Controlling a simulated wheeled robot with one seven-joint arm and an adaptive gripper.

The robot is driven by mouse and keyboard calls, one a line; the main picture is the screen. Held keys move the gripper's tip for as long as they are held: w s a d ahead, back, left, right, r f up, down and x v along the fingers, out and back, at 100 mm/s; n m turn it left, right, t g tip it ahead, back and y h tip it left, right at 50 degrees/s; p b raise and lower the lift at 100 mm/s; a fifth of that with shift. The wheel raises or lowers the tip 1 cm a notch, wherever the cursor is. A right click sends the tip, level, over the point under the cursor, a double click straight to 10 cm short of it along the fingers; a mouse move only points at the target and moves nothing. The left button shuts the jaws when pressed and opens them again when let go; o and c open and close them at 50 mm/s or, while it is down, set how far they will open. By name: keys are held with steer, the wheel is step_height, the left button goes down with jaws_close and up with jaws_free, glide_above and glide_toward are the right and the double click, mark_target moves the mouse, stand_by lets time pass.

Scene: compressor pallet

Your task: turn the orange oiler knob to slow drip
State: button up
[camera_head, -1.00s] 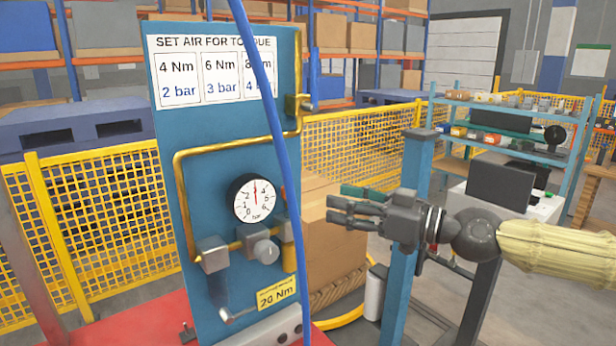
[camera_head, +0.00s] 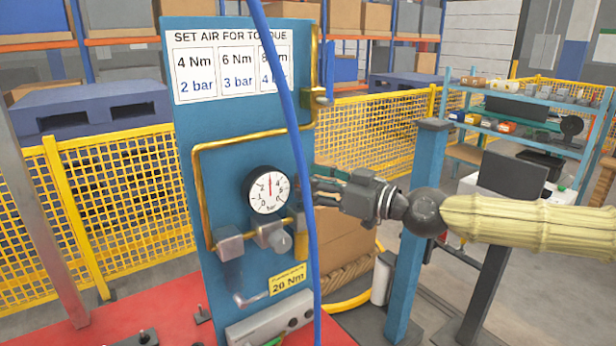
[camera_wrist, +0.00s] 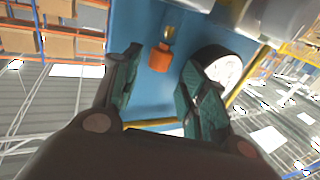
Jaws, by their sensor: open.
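The orange oiler knob (camera_wrist: 159,58) shows in the wrist view, on the blue panel below a small amber glass (camera_wrist: 170,35). My gripper (camera_wrist: 158,75) is open, its green-padded fingers on either side of the knob in that picture, with nothing between them. I cannot tell how far the knob is from the fingertips. In the head view my gripper (camera_head: 318,188) is at the right edge of the blue panel (camera_head: 225,160), beside the gauge and behind the blue hose.
A round pressure gauge (camera_head: 268,190) sits on the panel, and shows beside my right finger in the wrist view (camera_wrist: 222,72). A blue hose (camera_head: 296,150) hangs in front. Brass pipe (camera_head: 200,190), a grey regulator knob (camera_head: 279,241) and a blue post (camera_head: 420,230) are near.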

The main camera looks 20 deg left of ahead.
steer(key=shift+w+a+f, duration=0.2)
steer(key=shift+w+a, duration=0.25)
steer(key=shift+a, duration=0.05)
steer(key=shift+s+a, duration=0.1)
steer(key=shift+a, duration=0.05)
steer(key=shift+r, duration=0.1)
jaws_close()
steer(key=shift+s+r+m+t+p, duration=0.15)
steer(key=shift+m+t+p, duration=0.25)
steer(key=shift+t, duration=0.2)
steer(key=shift+s+a+m+t+h, duration=0.1)
steer(key=shift+m+t+h, duration=0.35)
steer(key=shift+t, duration=0.3)
steer(key=shift+s+a+m+t+h, duration=0.1)
steer(key=shift+m+t+h, duration=0.25)
steer(key=shift+m+t, duration=0.3)
steer(key=shift+t+h, duration=0.3)
steer(key=shift+t, duration=0.2)
steer(key=shift+s+a+m+t+h+b, duration=0.1)
steer(key=shift+m+t+h+b, duration=0.05)
steer(key=shift+m+t+h, duration=0.5)
steer(key=shift+s+m+t+h+b, duration=0.15)
steer(key=shift+m+t+h, duration=0.3)
steer(key=shift+m+t, duration=0.35)
steer(key=shift+m+t+h, duration=0.45)
steer(key=shift+t+h, duration=0.1)
steer(key=shift+h, duration=0.05)
steer(key=shift+m+t+h, duration=0.4)
steer(key=shift+h, duration=0.1)
